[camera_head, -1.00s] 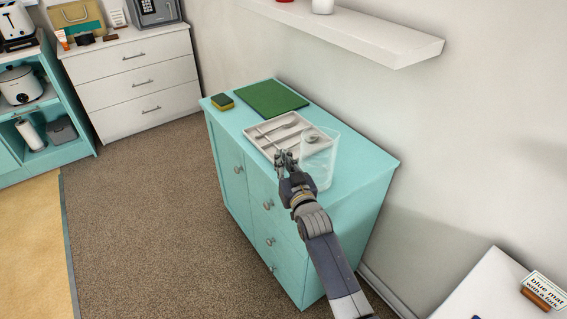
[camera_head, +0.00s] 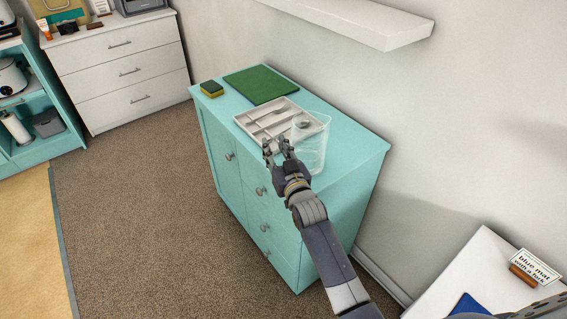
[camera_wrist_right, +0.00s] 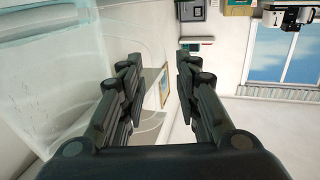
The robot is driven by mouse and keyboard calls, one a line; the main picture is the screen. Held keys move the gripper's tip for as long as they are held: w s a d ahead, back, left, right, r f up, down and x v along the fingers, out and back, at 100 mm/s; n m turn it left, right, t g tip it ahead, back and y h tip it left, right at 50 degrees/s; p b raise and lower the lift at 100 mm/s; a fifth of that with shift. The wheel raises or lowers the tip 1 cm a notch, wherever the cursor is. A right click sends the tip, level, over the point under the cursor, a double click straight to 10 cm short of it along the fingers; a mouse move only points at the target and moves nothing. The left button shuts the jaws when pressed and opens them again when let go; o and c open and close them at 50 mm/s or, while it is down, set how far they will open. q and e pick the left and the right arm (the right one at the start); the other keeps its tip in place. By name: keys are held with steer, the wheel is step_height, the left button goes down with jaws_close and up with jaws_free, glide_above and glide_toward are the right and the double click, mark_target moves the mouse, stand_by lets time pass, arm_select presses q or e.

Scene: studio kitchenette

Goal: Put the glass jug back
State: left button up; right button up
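The clear glass jug (camera_head: 314,153) stands on top of the teal cabinet (camera_head: 352,152), near its front edge and beside the cutlery tray (camera_head: 243,124). My right gripper (camera_head: 277,145) is just left of the jug, at the cabinet's front edge. Its two fingers are spread with nothing between them. In the right wrist view the open right gripper (camera_wrist_right: 158,72) has the see-through jug (camera_wrist_right: 45,75) close on its left side, outside the fingers. Whether a finger touches the jug, I cannot tell. My left gripper is not in view.
A green mat (camera_head: 265,84) and a sponge (camera_head: 212,89) lie on the cabinet's far end. A white wall shelf (camera_head: 365,22) hangs above. A white surface with a blue mat (camera_head: 468,305) and a sign (camera_head: 537,266) is at lower right. The carpet at left is clear.

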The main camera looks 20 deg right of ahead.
steer(key=s, duration=1.1)
steer(key=shift+d, duration=0.3)
steer(key=shift+w, duration=0.1)
